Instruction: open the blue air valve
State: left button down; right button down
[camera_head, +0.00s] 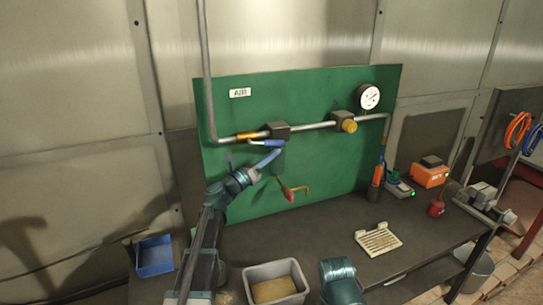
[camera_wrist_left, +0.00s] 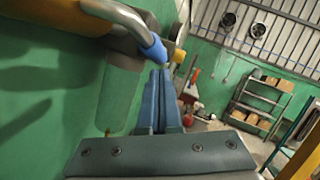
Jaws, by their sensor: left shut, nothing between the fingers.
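The blue air valve sits on the pipe on the green board. Its blue handle (camera_head: 266,143) lies roughly along the pipe in the head view. In the left wrist view the handle's blue tip (camera_wrist_left: 153,47) is close up, at the end of a bent metal lever. My left gripper (camera_head: 277,153) is shut and empty, just below the handle. In the left wrist view its closed fingers (camera_wrist_left: 165,75) point up beside the blue tip; I cannot tell whether they touch it. My right gripper does not show.
A dark regulator block (camera_head: 279,130) and a greenish bowl (camera_wrist_left: 120,97) are close to the fingers. A yellow knob (camera_head: 349,126) and gauge (camera_head: 369,97) are farther right. A red-handled tool (camera_head: 289,194) hangs below. The bench holds a grey bin (camera_head: 249,272) and blue bin (camera_head: 154,256).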

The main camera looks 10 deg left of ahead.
pick_arm(q)
jog(key=s+a+f+b, duration=0.4)
jog(key=s+f+b, duration=0.3)
jog(key=s+f, duration=0.1)
jog(key=shift+s+a, duration=0.25)
jog(key=shift+s, duration=0.1)
